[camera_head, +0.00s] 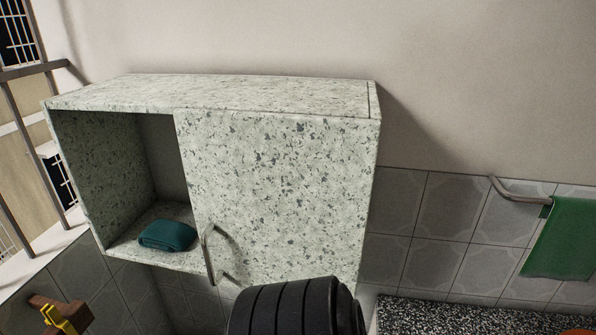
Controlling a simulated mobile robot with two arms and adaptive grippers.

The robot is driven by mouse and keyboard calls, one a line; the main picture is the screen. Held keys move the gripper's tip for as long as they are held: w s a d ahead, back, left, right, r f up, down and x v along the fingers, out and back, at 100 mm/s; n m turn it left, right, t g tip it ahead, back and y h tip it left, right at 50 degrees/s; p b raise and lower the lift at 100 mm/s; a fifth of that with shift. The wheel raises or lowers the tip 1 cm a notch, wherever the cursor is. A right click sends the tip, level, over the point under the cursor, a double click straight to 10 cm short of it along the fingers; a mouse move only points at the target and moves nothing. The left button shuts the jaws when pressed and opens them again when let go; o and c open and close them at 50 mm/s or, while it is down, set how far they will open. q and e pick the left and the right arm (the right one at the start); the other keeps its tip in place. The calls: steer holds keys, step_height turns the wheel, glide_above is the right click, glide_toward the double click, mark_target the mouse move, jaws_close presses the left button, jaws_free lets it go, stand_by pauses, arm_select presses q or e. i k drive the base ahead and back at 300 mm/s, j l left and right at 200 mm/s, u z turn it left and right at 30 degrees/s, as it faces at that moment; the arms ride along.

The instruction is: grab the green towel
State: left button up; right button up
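A green towel (562,240) hangs from a metal rail (519,193) on the tiled wall at the right edge. Its right side is cut off by the frame. A folded dark teal-green cloth (168,235) lies on the floor of the open left compartment of a speckled wall cabinet (280,185). Neither gripper can be made out in this view, and nothing is seen touching either cloth.
The cabinet's right door is shut, with a curved metal handle (208,255). A large black ribbed shape covers the bottom middle. A speckled dark counter (450,316) lies at lower right. A yellow and brown object (62,316) shows at lower left, beneath a barred window.

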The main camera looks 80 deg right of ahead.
mark_target(564, 250)
steer(key=z, duration=4.1)
steer(key=l+z, duration=0.1)
steer(key=z, duration=0.2)
